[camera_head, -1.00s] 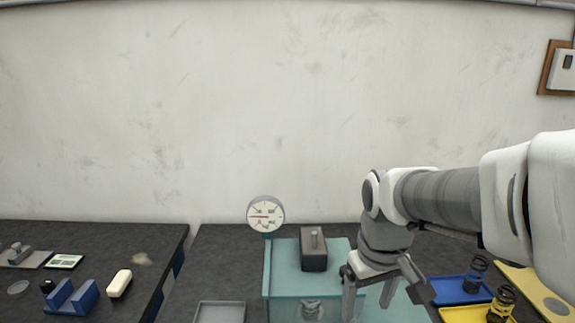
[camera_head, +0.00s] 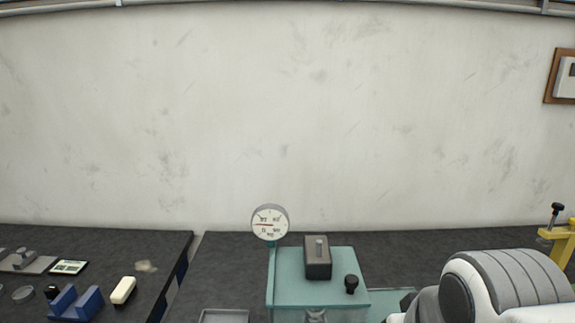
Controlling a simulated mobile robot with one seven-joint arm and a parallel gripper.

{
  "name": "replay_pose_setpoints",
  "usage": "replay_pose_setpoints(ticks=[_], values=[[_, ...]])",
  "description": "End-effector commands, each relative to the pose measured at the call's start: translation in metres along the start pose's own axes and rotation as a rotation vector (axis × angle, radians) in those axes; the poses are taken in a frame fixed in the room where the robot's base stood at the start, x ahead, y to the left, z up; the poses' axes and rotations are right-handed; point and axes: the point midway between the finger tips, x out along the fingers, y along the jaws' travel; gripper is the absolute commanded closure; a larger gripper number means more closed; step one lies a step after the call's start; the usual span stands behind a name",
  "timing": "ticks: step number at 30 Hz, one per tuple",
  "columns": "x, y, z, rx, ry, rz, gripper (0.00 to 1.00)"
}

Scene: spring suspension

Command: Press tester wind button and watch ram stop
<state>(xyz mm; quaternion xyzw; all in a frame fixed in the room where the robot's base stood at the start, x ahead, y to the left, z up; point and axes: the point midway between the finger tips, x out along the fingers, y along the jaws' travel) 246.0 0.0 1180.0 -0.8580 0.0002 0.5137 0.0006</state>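The teal tester (camera_head: 290,288) stands on the dark bench at the bottom middle, cut off by the lower edge. A round white gauge (camera_head: 270,223) with a red needle rises on a post at its back left; the needle lies roughly level, pointing left. A dark box with a grey pin or lever (camera_head: 318,258) sits on top. A black knob (camera_head: 351,284) stands to its right; I cannot tell whether this is the wind button. The ram is not clearly visible. My arm fills the lower right, and my gripper is out of the frame.
A grey tray (camera_head: 224,316) lies left of the tester. The left bench holds a blue V-block (camera_head: 76,303), a cream block (camera_head: 123,290) and a small card (camera_head: 69,267). A yellow stand with a black-knobbed handle (camera_head: 557,235) is at the right. The bench behind the tester is clear.

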Motion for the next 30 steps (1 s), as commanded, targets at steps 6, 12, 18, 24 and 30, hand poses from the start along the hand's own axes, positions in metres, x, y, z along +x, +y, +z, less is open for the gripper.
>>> replay_pose_setpoints(ticks=[6,12,18,24,30], values=[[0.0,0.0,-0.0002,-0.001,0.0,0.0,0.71],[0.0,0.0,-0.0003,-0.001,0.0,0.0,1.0],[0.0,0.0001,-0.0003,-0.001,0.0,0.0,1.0],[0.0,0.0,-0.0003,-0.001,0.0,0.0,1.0],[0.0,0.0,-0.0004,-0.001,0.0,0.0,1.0]])
